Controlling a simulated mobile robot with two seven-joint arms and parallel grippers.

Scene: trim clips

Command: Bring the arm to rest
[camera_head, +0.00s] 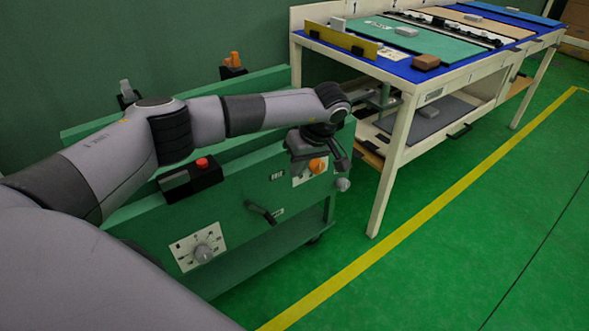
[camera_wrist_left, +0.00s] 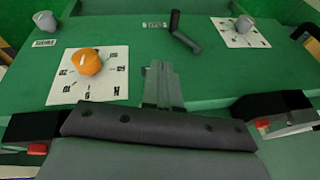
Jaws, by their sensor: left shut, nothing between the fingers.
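My left arm reaches in from the left over a green panel cart (camera_head: 240,190). My left gripper (camera_head: 342,158) hangs by the cart's right end, close to an orange knob (camera_head: 317,166) on a white dial plate. In the left wrist view the gripper's fingers (camera_wrist_left: 162,84) are together with nothing between them. They point at the green panel, to the right of the orange knob (camera_wrist_left: 86,61), and no contact shows. My right gripper is in neither view.
The panel also carries a grey knob (camera_head: 343,184), a black lever (camera_head: 262,213) and a grey dial knob (camera_head: 203,253). A black box with a red button (camera_head: 202,163) sits near the arm. A workbench (camera_head: 408,108) stands at right. Green floor (camera_head: 450,260) is clear in front.

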